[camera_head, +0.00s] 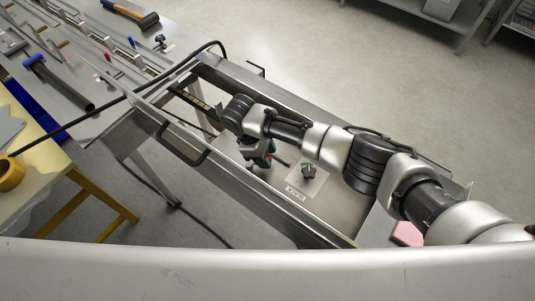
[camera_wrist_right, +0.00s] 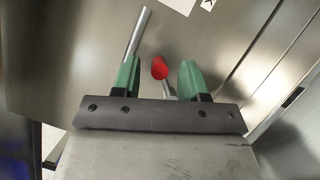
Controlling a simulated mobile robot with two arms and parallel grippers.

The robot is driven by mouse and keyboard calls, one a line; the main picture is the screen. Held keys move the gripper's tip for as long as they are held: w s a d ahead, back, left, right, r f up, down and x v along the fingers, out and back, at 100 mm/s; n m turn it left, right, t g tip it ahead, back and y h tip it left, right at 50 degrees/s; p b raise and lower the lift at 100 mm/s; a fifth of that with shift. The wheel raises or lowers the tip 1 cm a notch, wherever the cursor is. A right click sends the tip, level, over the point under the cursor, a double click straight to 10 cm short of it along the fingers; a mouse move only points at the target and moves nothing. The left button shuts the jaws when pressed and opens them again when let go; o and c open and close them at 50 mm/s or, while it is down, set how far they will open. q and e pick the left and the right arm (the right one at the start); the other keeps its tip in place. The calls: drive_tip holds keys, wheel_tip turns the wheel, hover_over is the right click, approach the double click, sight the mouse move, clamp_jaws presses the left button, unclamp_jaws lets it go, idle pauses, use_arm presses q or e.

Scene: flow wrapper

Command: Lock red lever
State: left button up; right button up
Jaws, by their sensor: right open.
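The red lever (camera_wrist_right: 160,69) shows in the right wrist view as a rounded red knob on a short grey stem. My right gripper (camera_wrist_right: 158,74) is open, with one green finger on each side of the red knob and gaps between them. In the head view my right gripper (camera_head: 262,157) points down into the metal frame of the machine. The red lever cannot be made out there, as my arm and gripper cover that area. My left gripper is not in view.
A grey metal rod (camera_wrist_right: 138,34) lies near the left finger. A labelled plate with a dark knob (camera_head: 308,171) sits right of the gripper. The machine's frame rails (camera_head: 230,178) surround it. A black cable (camera_head: 110,103) crosses left.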

drive_tip(key=shift+d+f, duration=0.25)
drive_tip(key=shift+f, duration=0.35)
clamp_jaws()
drive_tip(key=shift+s+r+m+g+p, duration=0.35)
drive_tip(key=shift+s+m+p, duration=0.2)
drive_tip(key=shift+m+p, duration=0.5)
drive_tip(key=shift+s+f+m+y+p, duration=0.1)
drive_tip(key=shift+f+m+y+p, duration=0.1)
drive_tip(key=shift+m+y+p, duration=0.15)
unclamp_jaws()
